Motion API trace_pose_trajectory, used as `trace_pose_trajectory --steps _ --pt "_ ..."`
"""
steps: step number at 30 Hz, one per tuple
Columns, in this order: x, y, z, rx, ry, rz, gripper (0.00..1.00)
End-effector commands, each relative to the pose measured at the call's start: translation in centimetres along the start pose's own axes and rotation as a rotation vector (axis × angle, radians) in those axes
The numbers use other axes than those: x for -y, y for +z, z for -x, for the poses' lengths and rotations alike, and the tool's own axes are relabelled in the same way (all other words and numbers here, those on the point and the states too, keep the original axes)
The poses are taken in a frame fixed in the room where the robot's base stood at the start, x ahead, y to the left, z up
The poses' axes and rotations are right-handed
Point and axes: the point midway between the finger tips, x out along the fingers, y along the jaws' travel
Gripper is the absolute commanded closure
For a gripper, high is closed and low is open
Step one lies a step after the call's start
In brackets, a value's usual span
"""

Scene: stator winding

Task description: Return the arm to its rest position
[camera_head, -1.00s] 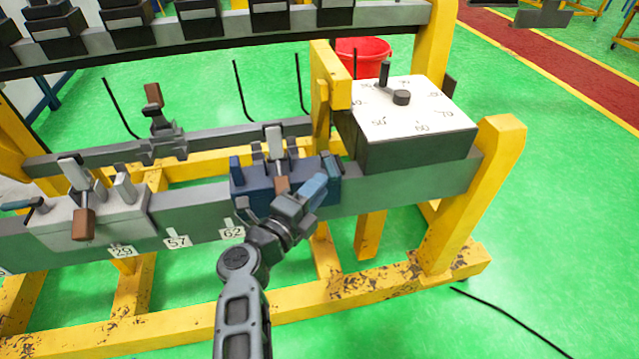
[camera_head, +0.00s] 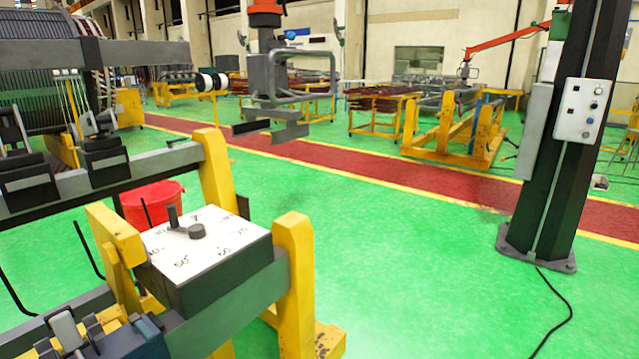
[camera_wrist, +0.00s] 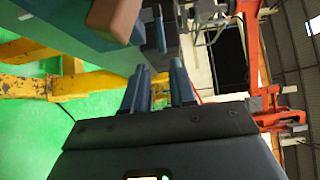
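My gripper (camera_wrist: 160,72) shows in the wrist view with its two blue-grey fingers apart and nothing between them. A brown handle end (camera_wrist: 113,16) is close by at the upper left of that view, apart from the fingers. In the head view my arm and gripper are out of frame. The dark blue clamp block (camera_head: 130,342) with a grey lever (camera_head: 66,330) is cut off at the lower left of the head view.
A box with a numbered white dial face (camera_head: 205,245) sits on the yellow-ended bench. A red bucket (camera_head: 150,200) stands behind it. A dark post (camera_head: 560,140) with a control box (camera_head: 581,108) stands at right. Green floor (camera_head: 420,270) lies open between.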

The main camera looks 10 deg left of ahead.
Motion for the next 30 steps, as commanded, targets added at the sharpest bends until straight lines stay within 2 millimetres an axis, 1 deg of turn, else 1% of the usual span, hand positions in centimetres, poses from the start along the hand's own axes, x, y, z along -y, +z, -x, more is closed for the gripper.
trace_pose_trajectory --steps 2,8,12,17,20,23,26,27,29,30 --pt "0.0 0.0 0.0 0.0 0.0 0.0 0.74" --pt "-0.5 -2.2 -0.5 -0.011 -0.019 0.032 0.74" --pt "-0.8 -4.1 -0.8 -0.019 -0.035 0.061 0.74" --pt "-1.4 -7.3 -1.2 -0.034 -0.061 0.11 0.74" --pt "-1.9 -9.8 -1.4 -0.044 -0.08 0.151 0.74" --pt "-2.3 -13.0 -1.4 -0.058 -0.102 0.203 0.74" --pt "-3.0 -17.0 -1.0 -0.073 -0.124 0.272 0.74" --pt "-3.3 -18.9 -0.7 -0.08 -0.135 0.307 0.74" --pt "-3.8 -21.9 0.0 -0.088 -0.147 0.365 0.74" --pt "-4.0 -23.9 0.6 -0.095 -0.156 0.405 0.74"
